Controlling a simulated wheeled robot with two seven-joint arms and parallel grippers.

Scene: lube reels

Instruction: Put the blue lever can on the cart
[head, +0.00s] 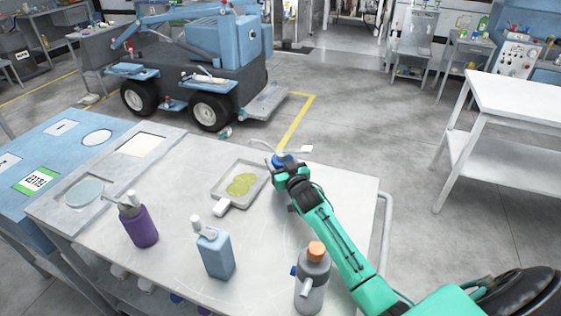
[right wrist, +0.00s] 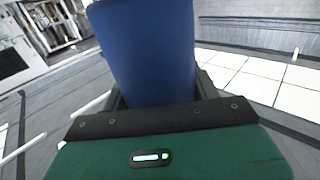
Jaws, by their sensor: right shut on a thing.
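The blue lever can (head: 281,158) is at the far edge of the grey worktop, with a thin pale spout and lever at its top. My right gripper (head: 290,172) is shut on it. In the right wrist view the can (right wrist: 145,50) is a large plain blue body between the fingers, its lower end hidden by the gripper. The head view does not show clearly how high it is. The grey worktop (head: 175,190) has a tube rail at its right end, like a cart handle. My left gripper is not in view.
A purple pump bottle (head: 140,226), a light blue bottle (head: 215,254) and a grey can with an orange cap (head: 313,279) stand on the worktop. A tray (head: 222,183) holds a yellowish puddle. A white two-level table (head: 520,98) stands right; a blue-grey vehicle (head: 190,75) behind.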

